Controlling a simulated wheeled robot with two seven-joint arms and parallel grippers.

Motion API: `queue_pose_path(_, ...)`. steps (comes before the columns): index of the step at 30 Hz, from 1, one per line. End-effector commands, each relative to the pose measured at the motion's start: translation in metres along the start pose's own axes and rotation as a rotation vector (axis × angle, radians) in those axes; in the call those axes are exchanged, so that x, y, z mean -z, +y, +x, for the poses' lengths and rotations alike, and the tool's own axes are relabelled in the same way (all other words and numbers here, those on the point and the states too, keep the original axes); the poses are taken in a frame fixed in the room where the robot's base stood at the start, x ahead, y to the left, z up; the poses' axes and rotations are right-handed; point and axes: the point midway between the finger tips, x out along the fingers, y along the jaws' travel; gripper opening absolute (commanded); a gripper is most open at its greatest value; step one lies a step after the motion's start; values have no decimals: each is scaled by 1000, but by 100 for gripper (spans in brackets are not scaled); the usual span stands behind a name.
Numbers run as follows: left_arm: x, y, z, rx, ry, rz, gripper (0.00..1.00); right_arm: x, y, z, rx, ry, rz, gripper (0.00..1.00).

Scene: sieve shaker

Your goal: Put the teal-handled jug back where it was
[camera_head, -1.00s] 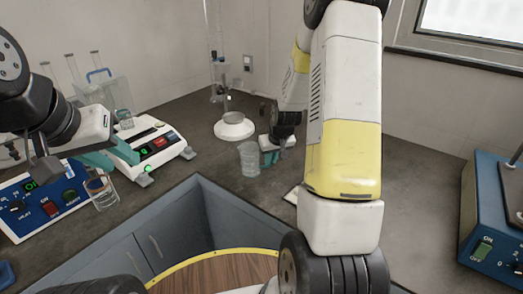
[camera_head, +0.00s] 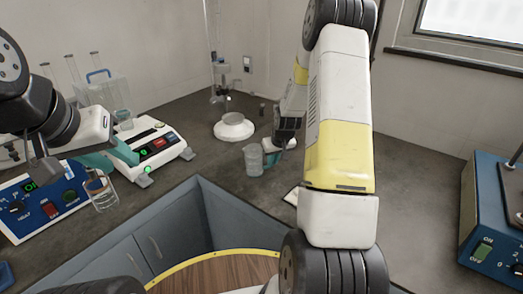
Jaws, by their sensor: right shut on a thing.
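The clear jug (camera_head: 253,161) is upright over the grey worktop in the middle of the camera_head view. My right gripper (camera_head: 271,157) is at its right side, shut on it. Teal shows between the jug and the gripper, and I cannot tell handle from fingers there. Whether the jug's base touches the worktop is unclear.
A white round-based device (camera_head: 234,131) stands behind the jug. A white instrument (camera_head: 158,149) and a blue control box (camera_head: 42,203) are at the left. A blue machine (camera_head: 490,225) is at the right. The worktop right of my right arm is mostly clear.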

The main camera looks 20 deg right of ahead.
Motion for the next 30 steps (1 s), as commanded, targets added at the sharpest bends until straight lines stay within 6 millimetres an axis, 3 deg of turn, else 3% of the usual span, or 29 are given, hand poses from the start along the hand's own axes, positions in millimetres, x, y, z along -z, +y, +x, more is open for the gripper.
queue_pose_path(3, 0, 0, 0, 0, 0, 0, 36, -1, 0, 3, 0, 0, 0, 0)
queue_pose_path(4, 0, 0, 0, 0, 0, 0, 36, -1, 0, 2, 0, -1, 0, 17)
queue_pose_path(6, 0, 0, 0, 0, 0, 0, 36, -1, 0, 2, 0, -1, 0, 31)
queue_pose_path(7, 0, 0, 0, 0, 0, 0, 36, -1, 0, 2, 0, -1, 0, 33)
queue_pose_path(16, 0, 0, 0, 0, 0, 0, 36, -1, 0, 1, 0, 0, 0, 33)
queue_pose_path(20, 0, 0, 0, 0, 0, 0, 36, 1, 0, -8, -1, 2, 1, 33)
queue_pose_path(30, 0, 0, 0, 0, 0, 0, 36, 1, 1, -78, -2, 5, 2, 33)
